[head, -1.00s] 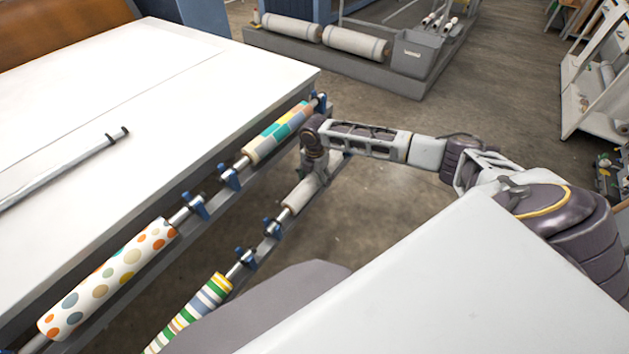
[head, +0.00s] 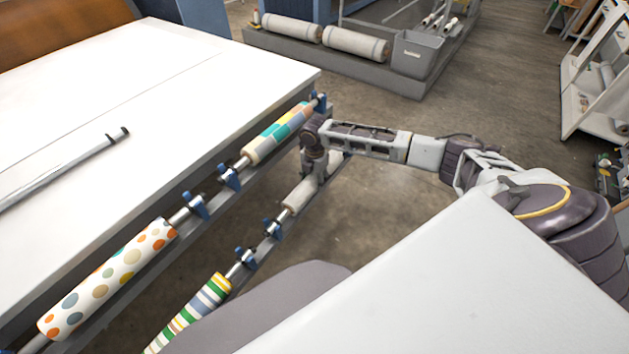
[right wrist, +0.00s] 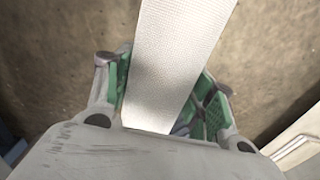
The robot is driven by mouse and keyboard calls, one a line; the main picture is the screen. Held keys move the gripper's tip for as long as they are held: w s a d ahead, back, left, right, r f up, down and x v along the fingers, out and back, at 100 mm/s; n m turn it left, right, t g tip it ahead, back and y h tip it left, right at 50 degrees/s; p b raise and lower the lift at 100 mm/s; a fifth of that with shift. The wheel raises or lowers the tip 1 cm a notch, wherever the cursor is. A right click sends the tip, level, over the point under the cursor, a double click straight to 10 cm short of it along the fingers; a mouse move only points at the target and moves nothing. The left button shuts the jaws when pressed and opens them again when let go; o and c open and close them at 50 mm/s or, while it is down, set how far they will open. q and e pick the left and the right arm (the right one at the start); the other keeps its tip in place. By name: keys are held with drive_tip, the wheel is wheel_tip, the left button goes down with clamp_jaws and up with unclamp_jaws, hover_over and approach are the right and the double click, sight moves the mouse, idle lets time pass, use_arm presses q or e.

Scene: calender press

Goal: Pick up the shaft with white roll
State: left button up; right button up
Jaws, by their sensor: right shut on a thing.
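The shaft with white roll (head: 300,194) lies on the lower rail beside the table, its near end by a blue bracket. My right arm reaches in from the right. Its gripper (head: 318,168) is over the white roll's far part and hides some of it. In the right wrist view the white, fine-textured roll (right wrist: 178,60) runs between the two green-padded fingers (right wrist: 165,100), which are shut on it, one on each side. My left gripper is not in view.
The white table (head: 150,90) fills the left. Its upper rail holds a colour-block roll (head: 277,133) and a dotted roll (head: 108,278). A striped roll (head: 195,312) lies on the lower rail. A grey platform with rolls and a bin (head: 416,54) stands at the back.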

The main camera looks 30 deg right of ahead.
sight(314, 175)
drive_tip(key=shift+r, duration=0.2)
drive_tip(key=shift+r+p, duration=0.3)
drive_tip(key=shift+r, duration=4.55)
